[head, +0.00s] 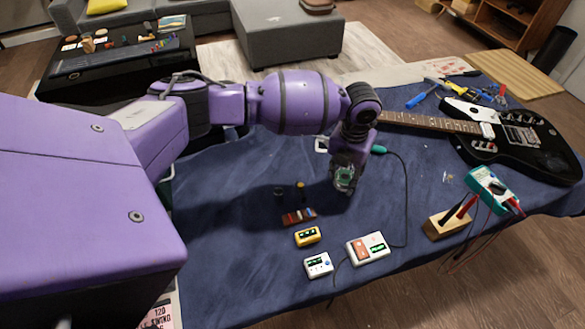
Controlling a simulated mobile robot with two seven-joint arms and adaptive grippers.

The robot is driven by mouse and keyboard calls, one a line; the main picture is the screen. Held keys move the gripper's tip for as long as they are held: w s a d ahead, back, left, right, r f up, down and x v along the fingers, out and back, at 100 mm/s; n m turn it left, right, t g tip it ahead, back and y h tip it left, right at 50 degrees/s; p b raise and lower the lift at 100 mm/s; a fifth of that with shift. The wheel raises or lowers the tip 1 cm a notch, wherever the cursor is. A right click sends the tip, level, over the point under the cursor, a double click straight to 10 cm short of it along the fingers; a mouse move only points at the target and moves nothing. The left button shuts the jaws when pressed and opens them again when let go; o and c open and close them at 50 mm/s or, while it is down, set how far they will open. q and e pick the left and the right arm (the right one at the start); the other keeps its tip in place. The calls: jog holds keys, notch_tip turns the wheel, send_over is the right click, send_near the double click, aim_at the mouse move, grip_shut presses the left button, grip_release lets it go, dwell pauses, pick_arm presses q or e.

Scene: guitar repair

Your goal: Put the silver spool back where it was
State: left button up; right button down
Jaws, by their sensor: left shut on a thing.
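My left gripper (345,186) comes in from the left over the middle of the blue-covered table, pointing down. It is shut on a small pale, shiny thing that looks like the silver spool (343,177); the fingers hide much of it. I cannot tell its exact height above the cloth. A dark small spool-like piece (279,192) and a brownish one (299,190) stand on the cloth to the left of the gripper. My right gripper is not in view.
A cable (405,190) runs close by on the right. Cloth at left is clear.

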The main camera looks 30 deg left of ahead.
aim_at(344, 176)
pick_arm(q)
jog(key=shift+f, duration=1.3)
jog(key=shift+f, duration=0.15)
jog(key=o, duration=1.2)
notch_tip(344, 176, up, 12)
jog(key=shift+r, duration=0.2)
